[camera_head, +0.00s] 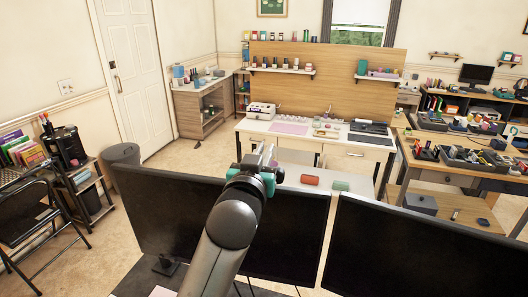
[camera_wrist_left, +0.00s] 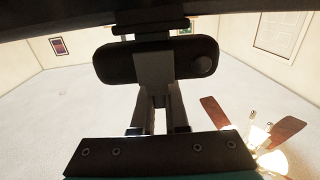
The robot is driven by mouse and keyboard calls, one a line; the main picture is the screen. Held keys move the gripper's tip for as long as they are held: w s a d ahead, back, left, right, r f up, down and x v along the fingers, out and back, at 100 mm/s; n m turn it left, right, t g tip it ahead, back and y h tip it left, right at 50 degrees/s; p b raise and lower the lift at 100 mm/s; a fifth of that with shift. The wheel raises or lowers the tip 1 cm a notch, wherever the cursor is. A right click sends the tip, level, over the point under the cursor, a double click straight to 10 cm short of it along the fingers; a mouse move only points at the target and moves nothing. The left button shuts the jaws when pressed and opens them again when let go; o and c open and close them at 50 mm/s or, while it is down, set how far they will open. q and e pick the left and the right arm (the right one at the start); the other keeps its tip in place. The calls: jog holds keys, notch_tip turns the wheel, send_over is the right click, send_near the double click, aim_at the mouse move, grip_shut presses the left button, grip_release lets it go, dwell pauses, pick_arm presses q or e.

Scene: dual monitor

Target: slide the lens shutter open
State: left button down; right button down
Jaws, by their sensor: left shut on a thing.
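A dark, rounded camera bar (camera_wrist_left: 112,62) spans the middle of the left wrist view, with a round detail near its right end. My left gripper (camera_wrist_left: 153,60) is shut at the middle of its face. The lens shutter is hidden behind and between the fingertips, and I cannot make out its position. In the head view my left gripper (camera_head: 268,160) reaches over the top edge of the left monitor (camera_head: 290,225), where a small dark part shows. The right monitor (camera_head: 430,255) stands beside it. My right gripper is not in view.
A red roll-shaped item (camera_head: 310,180) and a green item (camera_head: 341,186) lie on a surface just behind the monitors. A workbench (camera_head: 340,158) stands farther back. A black folding chair (camera_head: 30,215) and a bin (camera_head: 122,155) are at left. Open floor lies between.

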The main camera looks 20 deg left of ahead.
pick_arm(q)
jog(key=d, duration=0.3)
jog(key=shift+w, duration=0.1)
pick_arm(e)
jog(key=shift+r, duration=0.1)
pick_arm(q)
jog(key=c, duration=0.9)
grip_release()
